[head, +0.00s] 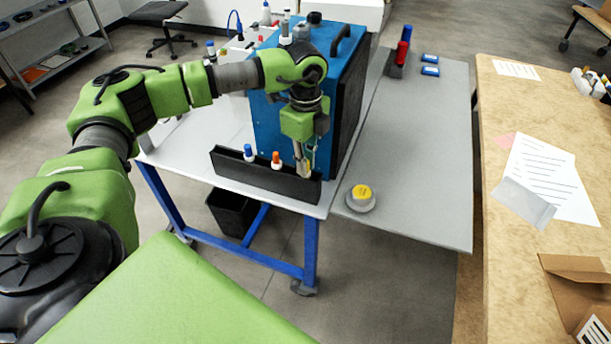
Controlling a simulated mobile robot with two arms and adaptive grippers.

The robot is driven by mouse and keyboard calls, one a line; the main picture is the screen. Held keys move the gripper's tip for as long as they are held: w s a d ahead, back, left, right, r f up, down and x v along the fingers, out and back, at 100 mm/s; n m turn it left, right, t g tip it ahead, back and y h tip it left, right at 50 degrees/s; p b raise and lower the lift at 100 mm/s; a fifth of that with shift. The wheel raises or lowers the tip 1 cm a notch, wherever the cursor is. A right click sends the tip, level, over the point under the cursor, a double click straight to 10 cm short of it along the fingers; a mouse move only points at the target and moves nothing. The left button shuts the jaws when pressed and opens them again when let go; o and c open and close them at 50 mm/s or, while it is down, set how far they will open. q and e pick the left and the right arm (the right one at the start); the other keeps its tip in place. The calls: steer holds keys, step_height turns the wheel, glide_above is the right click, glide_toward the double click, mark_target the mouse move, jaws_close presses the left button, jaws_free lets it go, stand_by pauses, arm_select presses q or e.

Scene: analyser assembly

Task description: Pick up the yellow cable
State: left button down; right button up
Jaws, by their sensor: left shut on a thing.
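The yellow cable (308,168) shows only as a small yellow end at the right end of the black tray (240,172), mostly hidden by my gripper. My left gripper (303,167) points down over that end of the tray and is shut on the yellow cable. I cannot tell whether the cable is clear of the tray. A blue-topped piece (248,153) and an orange-topped piece (276,159) stand in the same tray to the left. My right gripper is not in view.
The blue analyser box (267,122) stands close behind the tray. A round grey piece with a yellow top (361,193) sits to the right on the grey table (425,160). Red and blue pieces (402,52) stand farther back. The table's right middle is clear.

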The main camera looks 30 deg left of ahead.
arm_select(q)
steer(key=shift+r, duration=0.15)
steer(key=shift+r, duration=0.6)
step_height(320, 180, up, 24)
steer(key=p, duration=0.4)
steer(key=shift+f, duration=0.2)
stand_by(0.4)
